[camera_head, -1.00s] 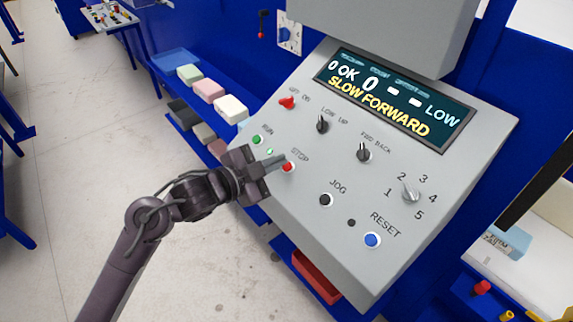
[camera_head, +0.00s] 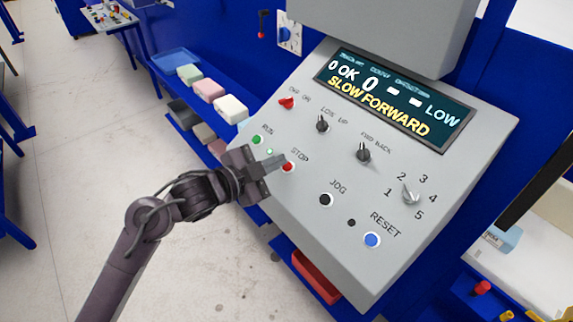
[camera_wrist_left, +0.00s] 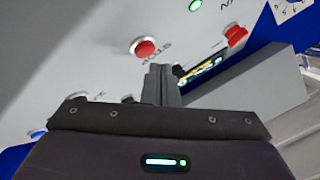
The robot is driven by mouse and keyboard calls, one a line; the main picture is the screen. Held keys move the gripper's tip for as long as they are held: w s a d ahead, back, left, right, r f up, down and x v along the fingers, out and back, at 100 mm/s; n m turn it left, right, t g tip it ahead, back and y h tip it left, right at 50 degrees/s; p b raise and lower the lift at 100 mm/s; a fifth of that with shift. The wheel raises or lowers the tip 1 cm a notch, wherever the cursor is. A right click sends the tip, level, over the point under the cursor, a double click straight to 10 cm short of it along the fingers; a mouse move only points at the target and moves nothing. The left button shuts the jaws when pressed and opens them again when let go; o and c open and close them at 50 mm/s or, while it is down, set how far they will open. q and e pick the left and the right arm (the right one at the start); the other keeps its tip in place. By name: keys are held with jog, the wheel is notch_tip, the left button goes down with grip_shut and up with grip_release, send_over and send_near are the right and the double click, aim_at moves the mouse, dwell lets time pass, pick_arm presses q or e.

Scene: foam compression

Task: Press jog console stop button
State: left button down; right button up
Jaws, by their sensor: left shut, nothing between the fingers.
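The grey jog console (camera_head: 300,215) has a tilted panel with a red STOP button (camera_head: 288,167) on its left part. The STOP button also shows in the left wrist view (camera_wrist_left: 144,48), beyond the fingertips and to their left. My left gripper (camera_head: 282,160) comes in from the left with its fingers shut and empty. In the head view its tips overlap the upper left edge of the button. In the left wrist view the closed fingers (camera_wrist_left: 161,70) appear apart from the button; whether they touch the panel I cannot tell. My right gripper is not in view.
The green RUN button (camera_head: 257,140) is just above left. The black JOG button (camera_head: 326,200), blue RESET button (camera_head: 372,240) and selector knobs lie to the right. A display (camera_head: 395,100) reads SLOW FORWARD. Foam blocks (camera_head: 209,91) sit on a blue shelf behind.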

pick_arm(q)
jog(key=shift+f, duration=0.1)
jog(key=shift+w+d+f, duration=0.1)
jog(key=shift+d+f, duration=0.1)
jog(key=shift+f, duration=0.05)
jog(key=shift+w+d+f+b, duration=0.1)
jog(key=shift+d+f+b, duration=0.05)
jog(key=shift+f+b, duration=0.3)
dwell(0.6)
jog(key=shift+r, duration=0.1)
jog(key=shift+s+a+r+p, duration=0.25)
jog(key=shift+a+r+p, duration=0.1)
jog(key=shift+r+p, duration=0.35)
jog(key=shift+s+a+r+p, duration=0.1)
jog(key=shift+a+r+p, duration=0.15)
jog(key=shift+r+p, duration=0.45)
jog(key=r+p, duration=0.1)
jog(key=s+a+r+p, duration=0.1)
jog(key=p, duration=0.1)
jog(key=shift+s+a+r, duration=0.15)
jog(key=shift+a+r, duration=0.15)
jog(key=shift+r, duration=0.1)
